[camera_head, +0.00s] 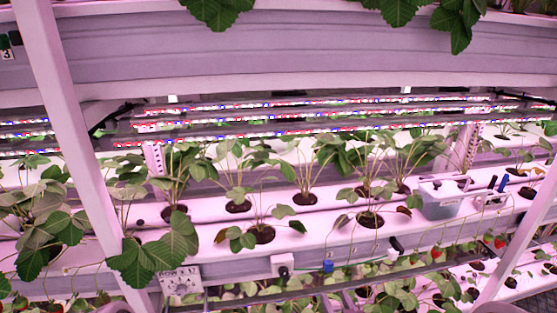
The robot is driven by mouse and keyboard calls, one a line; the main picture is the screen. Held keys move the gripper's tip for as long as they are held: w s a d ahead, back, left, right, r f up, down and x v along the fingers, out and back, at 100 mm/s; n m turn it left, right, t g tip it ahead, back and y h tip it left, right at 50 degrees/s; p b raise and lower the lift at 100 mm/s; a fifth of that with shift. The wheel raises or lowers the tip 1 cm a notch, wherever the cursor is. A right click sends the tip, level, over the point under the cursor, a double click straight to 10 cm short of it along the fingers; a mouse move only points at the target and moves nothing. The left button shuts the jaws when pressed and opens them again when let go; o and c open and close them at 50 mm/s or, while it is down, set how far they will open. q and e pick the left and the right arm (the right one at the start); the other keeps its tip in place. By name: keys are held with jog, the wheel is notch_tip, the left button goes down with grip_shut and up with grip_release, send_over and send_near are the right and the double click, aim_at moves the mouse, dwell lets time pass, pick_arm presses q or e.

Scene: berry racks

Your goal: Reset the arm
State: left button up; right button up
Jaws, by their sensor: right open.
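No arm of mine stands out clearly in the head view. Pale rounded shapes at the bottom left and bottom right edges may be parts of my arms, but I cannot make out their details. My right gripper is open and is hard to tell from the pale rack parts; I see nothing held. My left gripper is not in view.
Strawberry plants (305,165) grow from a white trough (330,220) across the middle. Slanted white posts (62,110) flank the view. A ripe berry (500,242) hangs at the right.

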jog(key=s+a+f+m+g, duration=0.1)
jog(key=a+f+g, duration=0.1)
jog(key=f, duration=0.4)
jog(key=s+a+f+g, duration=0.1)
jog(key=s+f+g, duration=0.15)
jog(key=f, duration=0.25)
jog(key=s+a+f+m+g+y, duration=0.1)
jog(key=s+a+f+g, duration=0.1)
jog(key=s+f+g, duration=0.3)
jog(key=s+a+f+m+g, duration=0.1)
jog(key=s+a+f+g, duration=0.2)
jog(key=s+f, duration=0.9)
jog(key=s+g, duration=0.1)
jog(key=g, duration=0.2)
jog(key=shift+a+f+m+y, duration=0.15)
jog(key=shift+a+m+y, duration=0.15)
jog(key=shift+y, duration=0.1)
